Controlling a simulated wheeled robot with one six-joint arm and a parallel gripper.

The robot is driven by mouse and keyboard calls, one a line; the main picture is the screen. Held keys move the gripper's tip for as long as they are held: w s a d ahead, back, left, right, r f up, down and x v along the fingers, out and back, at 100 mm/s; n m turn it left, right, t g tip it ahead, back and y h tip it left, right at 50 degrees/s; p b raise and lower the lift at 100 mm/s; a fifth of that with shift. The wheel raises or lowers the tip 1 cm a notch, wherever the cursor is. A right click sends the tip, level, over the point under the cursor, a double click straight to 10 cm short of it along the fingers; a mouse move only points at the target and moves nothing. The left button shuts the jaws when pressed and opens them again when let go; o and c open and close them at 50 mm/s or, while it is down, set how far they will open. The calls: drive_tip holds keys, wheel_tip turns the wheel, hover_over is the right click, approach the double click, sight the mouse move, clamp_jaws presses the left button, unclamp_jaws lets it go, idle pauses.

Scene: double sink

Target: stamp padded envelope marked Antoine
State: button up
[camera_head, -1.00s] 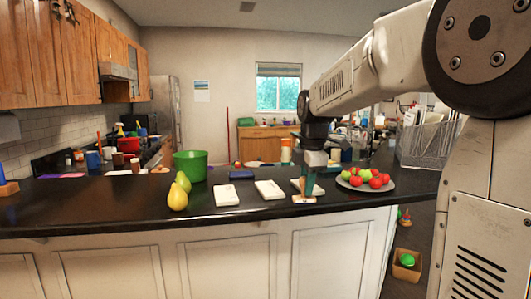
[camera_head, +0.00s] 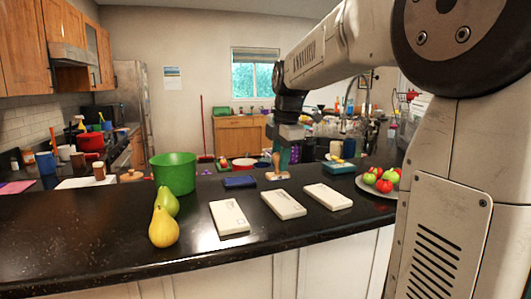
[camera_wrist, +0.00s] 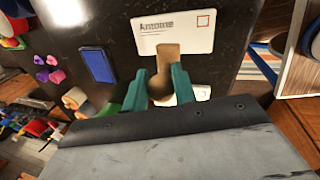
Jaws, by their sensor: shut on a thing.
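My gripper (camera_head: 281,160) is shut on a wooden stamp (camera_head: 277,172), held upright over the far side of the counter, behind the middle white envelope (camera_head: 283,205). In the wrist view the stamp (camera_wrist: 164,65) sits between the green fingers (camera_wrist: 160,78). A white padded envelope marked Antoine (camera_wrist: 172,34) lies just above the stamp there, with a small red square at its right. Two more white envelopes lie at left (camera_head: 229,217) and right (camera_head: 328,197) in the head view; their names are unreadable there. A blue ink pad (camera_head: 240,182) lies left of my gripper.
A fruit plate (camera_head: 364,188) is at the right. A blue container (camera_head: 338,167) stands behind the right envelope. The front left counter is clear.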

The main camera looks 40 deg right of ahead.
sight(279, 172)
drive_tip(key=shift+w, duration=0.25)
drive_tip(key=shift+w+f, duration=0.1)
drive_tip(key=shift+f, duration=0.15)
drive_tip(key=shift+s+x, duration=0.2)
drive_tip(key=shift+x, duration=0.7)
drive_tip(key=shift+s+x, duration=0.2)
drive_tip(key=shift+x, duration=0.7)
drive_tip(key=shift+s+x, duration=0.2)
drive_tip(key=shift+x, duration=0.7)
drive_tip(key=shift+f, duration=0.6)
drive_tip(key=shift+w+v, duration=0.25)
drive_tip(key=shift+v, duration=0.9)
drive_tip(key=shift+w+v, duration=0.25)
drive_tip(key=shift+v, duration=0.85)
drive_tip(key=shift+w+v, duration=0.25)
drive_tip(key=shift+v, duration=0.9)
